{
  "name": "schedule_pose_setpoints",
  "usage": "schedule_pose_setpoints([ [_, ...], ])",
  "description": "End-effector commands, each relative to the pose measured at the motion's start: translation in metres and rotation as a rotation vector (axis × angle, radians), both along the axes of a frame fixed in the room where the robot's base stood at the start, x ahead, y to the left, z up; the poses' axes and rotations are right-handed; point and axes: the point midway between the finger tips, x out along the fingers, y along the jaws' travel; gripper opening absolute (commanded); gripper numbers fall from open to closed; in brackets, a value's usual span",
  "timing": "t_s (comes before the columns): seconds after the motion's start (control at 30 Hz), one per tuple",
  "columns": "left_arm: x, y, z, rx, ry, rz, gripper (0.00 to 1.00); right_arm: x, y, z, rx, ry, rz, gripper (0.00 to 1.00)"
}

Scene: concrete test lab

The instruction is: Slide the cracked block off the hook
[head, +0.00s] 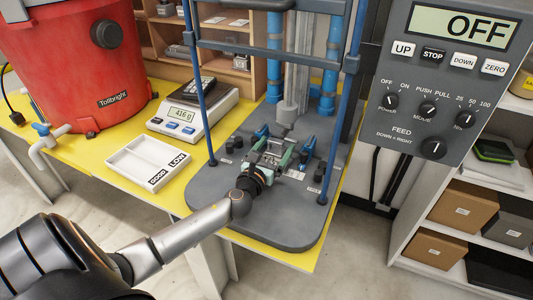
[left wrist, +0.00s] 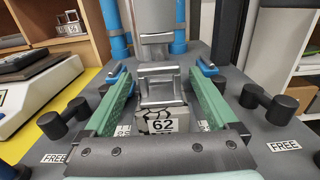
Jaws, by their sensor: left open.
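The cracked block (left wrist: 160,122) is pale with dark crack lines and the number 62, seen in the left wrist view. A grey metal piece (left wrist: 160,83), which looks like the hook, sits directly at its top and far side; how they engage is hidden. My left gripper (head: 271,150) is over the grey machine base in the head view. In the left wrist view its green fingers (left wrist: 162,76) are open, one on each side of the block, with gaps visible. The block's lower part is hidden by the gripper's palm. My right gripper is not in view.
Blue posts (head: 347,100) frame the grey machine base (head: 215,200). Black knobs and blue clamps stand close around the gripper. A white divided tray (head: 125,160), a scale (head: 190,115) and a red tank (head: 85,70) stand left. The control panel (head: 450,80) reads OFF.

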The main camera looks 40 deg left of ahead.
Motion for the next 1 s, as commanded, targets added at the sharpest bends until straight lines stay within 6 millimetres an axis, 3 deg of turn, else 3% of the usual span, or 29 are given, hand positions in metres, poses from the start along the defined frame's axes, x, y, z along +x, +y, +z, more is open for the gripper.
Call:
schedule_pose_setpoints([
  [0.6, -0.1, -0.023, -0.002, -0.002, 0.003, -0.001, 0.92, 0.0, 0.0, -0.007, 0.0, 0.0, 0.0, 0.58],
  [1.0, -0.115, -0.026, 0.0, 0.0, 0.0, 0.001, 0.92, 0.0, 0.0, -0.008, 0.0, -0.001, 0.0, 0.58],
])
